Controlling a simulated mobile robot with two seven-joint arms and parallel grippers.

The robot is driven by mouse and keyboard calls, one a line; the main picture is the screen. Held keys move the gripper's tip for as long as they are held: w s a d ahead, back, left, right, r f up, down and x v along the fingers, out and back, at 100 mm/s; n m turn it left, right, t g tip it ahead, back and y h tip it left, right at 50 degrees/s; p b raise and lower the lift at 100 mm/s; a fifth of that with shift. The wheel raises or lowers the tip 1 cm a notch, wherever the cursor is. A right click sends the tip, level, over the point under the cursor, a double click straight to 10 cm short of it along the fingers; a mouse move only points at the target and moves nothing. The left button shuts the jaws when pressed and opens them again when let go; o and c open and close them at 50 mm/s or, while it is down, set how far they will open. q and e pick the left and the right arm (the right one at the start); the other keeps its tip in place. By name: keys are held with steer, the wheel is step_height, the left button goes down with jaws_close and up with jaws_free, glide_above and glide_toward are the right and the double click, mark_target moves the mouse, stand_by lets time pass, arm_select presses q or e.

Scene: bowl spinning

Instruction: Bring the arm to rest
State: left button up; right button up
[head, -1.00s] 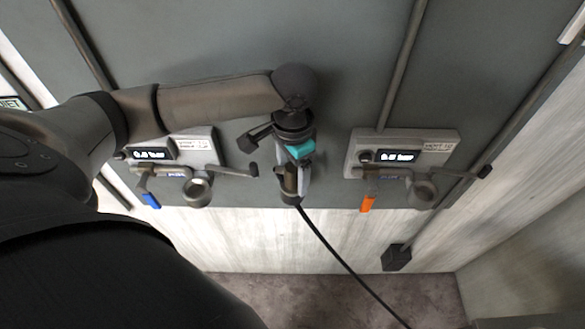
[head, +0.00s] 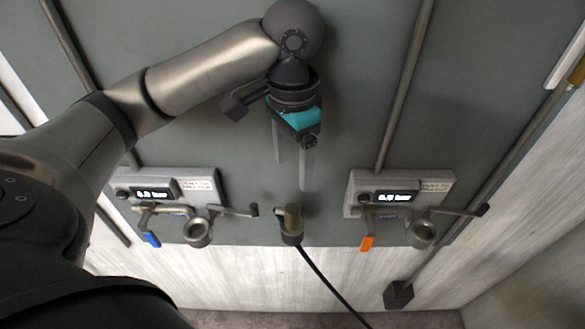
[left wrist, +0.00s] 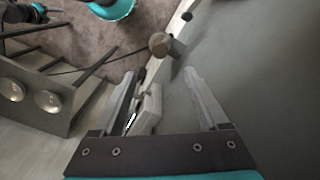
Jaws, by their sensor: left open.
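My left gripper (head: 293,174) is open and empty in front of the grey wall panel, its two fingers pointing down in the head view. A metal hose connector (head: 290,220) with a black hose (head: 328,280) sits below the fingertips, apart from them. In the left wrist view, the open fingers of my left gripper (left wrist: 160,72) have the round connector end (left wrist: 159,44) beyond them. Whether anything holds the connector at the wall is hard to tell.
A left valve unit (head: 205,180) with a blue handle (head: 151,239) and a right valve unit (head: 360,180) with an orange handle (head: 367,243) flank the connector. Each has a lit display and a ring. Pipes run up the grey panel (head: 360,60). The panel around my gripper is clear.

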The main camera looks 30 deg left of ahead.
arm_select(q)
steer(key=shift+d, duration=0.1)
stand_by(0.4)
steer(key=s+d+f+t+h, duration=0.3)
steer(key=s+d+f, duration=0.2)
steer(key=d+f, duration=0.7)
steer(key=s+a+f+n+y, duration=0.3)
steer(key=s+a+f, duration=0.35)
steer(key=s, duration=0.25)
step_height(320, 180, down, 32)
steer(key=s+b, duration=0.2)
steer(key=b, duration=0.8)
steer(key=s+a+f+g+b, duration=0.1)
steer(key=s+f+b, duration=0.3)
steer(key=s+f, duration=0.3)
steer(key=s+a+f+g+b, duration=0.1)
steer(key=s+f+b, duration=0.4)
steer(key=f, duration=1)
steer(key=s+a, duration=0.1)
steer(key=s, duration=0.1)
steer(key=shift+s+a+f+m, duration=0.2)
steer(key=shift+s+f+m, duration=0.1)
steer(key=shift+s, duration=0.1)
